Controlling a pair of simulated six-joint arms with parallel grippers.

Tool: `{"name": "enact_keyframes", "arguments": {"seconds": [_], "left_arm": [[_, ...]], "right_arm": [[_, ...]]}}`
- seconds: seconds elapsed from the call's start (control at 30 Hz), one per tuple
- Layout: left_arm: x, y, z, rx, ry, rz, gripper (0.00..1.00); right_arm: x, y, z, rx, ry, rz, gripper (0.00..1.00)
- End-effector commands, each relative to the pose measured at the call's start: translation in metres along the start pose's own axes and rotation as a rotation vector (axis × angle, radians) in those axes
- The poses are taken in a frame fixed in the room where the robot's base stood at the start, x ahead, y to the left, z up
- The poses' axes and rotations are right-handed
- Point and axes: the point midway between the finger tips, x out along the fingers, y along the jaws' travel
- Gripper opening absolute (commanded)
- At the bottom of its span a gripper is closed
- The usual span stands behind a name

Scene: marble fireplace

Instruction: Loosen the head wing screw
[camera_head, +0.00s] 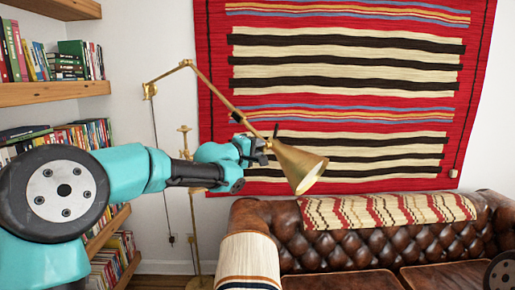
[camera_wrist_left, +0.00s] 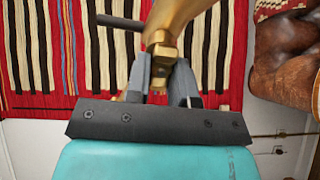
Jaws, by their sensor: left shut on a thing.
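A brass floor lamp has a jointed arm and a cone-shaped head (camera_head: 298,168) that tilts down to the right in front of the wall rug. My left gripper (camera_head: 260,150) is at the narrow upper end of the lamp head. In the left wrist view, the two grey fingers of my left gripper (camera_wrist_left: 163,76) are shut on a small brass piece, the head wing screw (camera_wrist_left: 162,54), at the joint behind the head. The fingers partly hide the screw, so its turn angle cannot be told. My right gripper is not in view.
The lamp arm's elbow (camera_head: 187,64) rises at the upper left, and its stand (camera_head: 195,235) is behind my left arm. Bookshelves (camera_head: 50,95) are at the left. A brown leather sofa (camera_head: 385,243) stands below the lamp head. A striped rug (camera_head: 340,60) hangs behind.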

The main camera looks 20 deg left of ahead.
Motion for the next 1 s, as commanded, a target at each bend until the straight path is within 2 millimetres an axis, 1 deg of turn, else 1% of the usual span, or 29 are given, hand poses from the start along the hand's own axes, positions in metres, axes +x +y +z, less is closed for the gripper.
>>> {"name": "enact_keyframes", "arguments": {"seconds": [0.13, 0.3, 0.83, 0.87, 1.0], "left_arm": [[-0.0001, 0.0000, -0.0001, -0.092, 0.000, 0.001, 0.00], [-0.0001, -0.0003, -0.0001, -0.158, 0.000, 0.001, 0.00], [-0.0002, -0.0004, -0.0001, -0.189, 0.000, 0.001, 0.00], [-0.0002, -0.0004, -0.0001, -0.189, 0.000, 0.001, 0.24], [-0.0001, -0.0005, -0.0001, -0.189, 0.000, 0.001, 0.38]], "right_arm": [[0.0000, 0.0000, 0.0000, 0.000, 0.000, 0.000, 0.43], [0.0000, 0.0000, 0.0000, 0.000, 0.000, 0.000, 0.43], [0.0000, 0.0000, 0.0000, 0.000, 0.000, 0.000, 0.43], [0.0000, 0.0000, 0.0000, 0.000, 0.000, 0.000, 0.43], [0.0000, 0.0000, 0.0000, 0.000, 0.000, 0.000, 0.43]]}}
